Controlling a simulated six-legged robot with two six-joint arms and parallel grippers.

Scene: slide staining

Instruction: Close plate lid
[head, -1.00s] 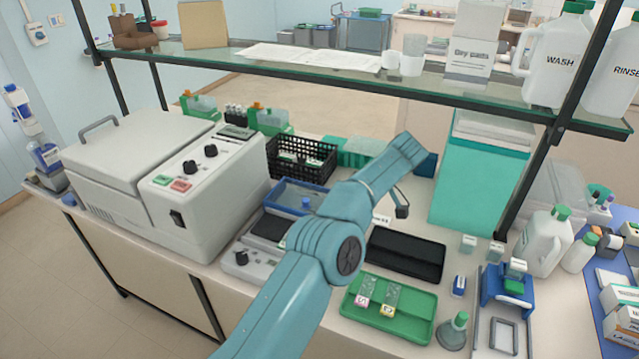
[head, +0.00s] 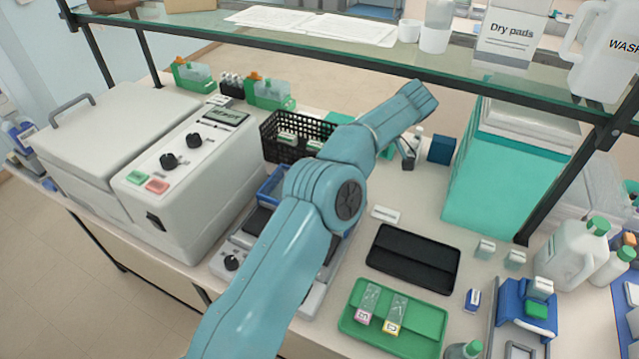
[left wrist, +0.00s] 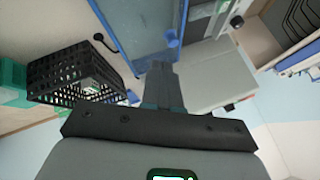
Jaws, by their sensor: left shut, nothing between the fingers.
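The plate lid is a blue-framed panel on a small grey hot plate (head: 232,262). In the left wrist view the lid (left wrist: 135,28) is at the top, with a blue knob (left wrist: 171,38). My left gripper (left wrist: 161,66) is shut and empty, its tips close to the knob in the picture; I cannot tell if they touch. In the head view my arm hides this gripper. My right gripper is not in view.
A black basket (head: 277,146) stands behind the hot plate and a large white machine (head: 190,210) to its left. A black tray (head: 412,262) and a green slide tray (head: 395,338) lie to the right. A glass shelf (head: 330,50) crosses above the bench.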

